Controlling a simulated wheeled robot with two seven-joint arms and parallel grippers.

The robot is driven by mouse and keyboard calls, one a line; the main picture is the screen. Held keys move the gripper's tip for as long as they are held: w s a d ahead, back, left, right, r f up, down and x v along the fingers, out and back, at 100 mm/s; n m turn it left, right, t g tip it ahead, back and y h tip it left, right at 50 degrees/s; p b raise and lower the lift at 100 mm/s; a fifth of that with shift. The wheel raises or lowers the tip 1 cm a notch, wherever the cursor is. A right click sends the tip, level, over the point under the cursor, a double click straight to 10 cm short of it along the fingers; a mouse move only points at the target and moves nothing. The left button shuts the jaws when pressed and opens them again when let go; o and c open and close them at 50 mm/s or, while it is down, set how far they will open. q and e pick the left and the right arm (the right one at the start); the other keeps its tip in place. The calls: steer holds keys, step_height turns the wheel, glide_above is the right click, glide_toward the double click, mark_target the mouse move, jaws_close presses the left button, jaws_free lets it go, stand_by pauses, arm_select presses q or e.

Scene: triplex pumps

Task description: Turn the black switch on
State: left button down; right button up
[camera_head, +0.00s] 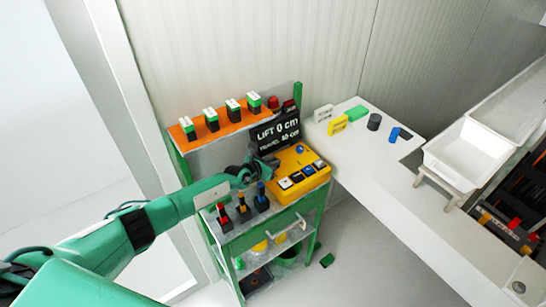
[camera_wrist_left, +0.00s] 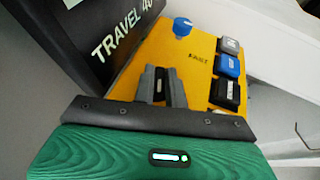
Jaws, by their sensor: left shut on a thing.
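The yellow control box (camera_head: 316,182) stands on the green cart, and its top face also shows in the left wrist view (camera_wrist_left: 203,47). My left gripper (camera_head: 270,164) reaches to the left part of this box. In the left wrist view my left gripper (camera_wrist_left: 162,84) has its two grey fingers close together over the box's face. A small dark piece, the black switch (camera_wrist_left: 159,83), shows between them, mostly hidden by the fingers. Which way the switch is set cannot be seen. My right gripper is not in view.
A blue knob (camera_wrist_left: 182,27) and a row of push buttons (camera_wrist_left: 228,66) sit beside the fingers. The black display (camera_head: 278,132) stands close behind the gripper. Several levers (camera_head: 243,212) stand in front. The white table (camera_head: 370,165) is to the right.

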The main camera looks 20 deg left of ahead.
arm_select(q)
steer(key=shift+w+a+r, duration=0.1)
steer(key=shift+a+r, duration=0.05)
steer(key=c, duration=1.4)
jaws_free()
steer(key=shift+c, duration=0.2)
steer(key=shift+s, duration=0.2)
steer(key=shift+f, duration=0.2)
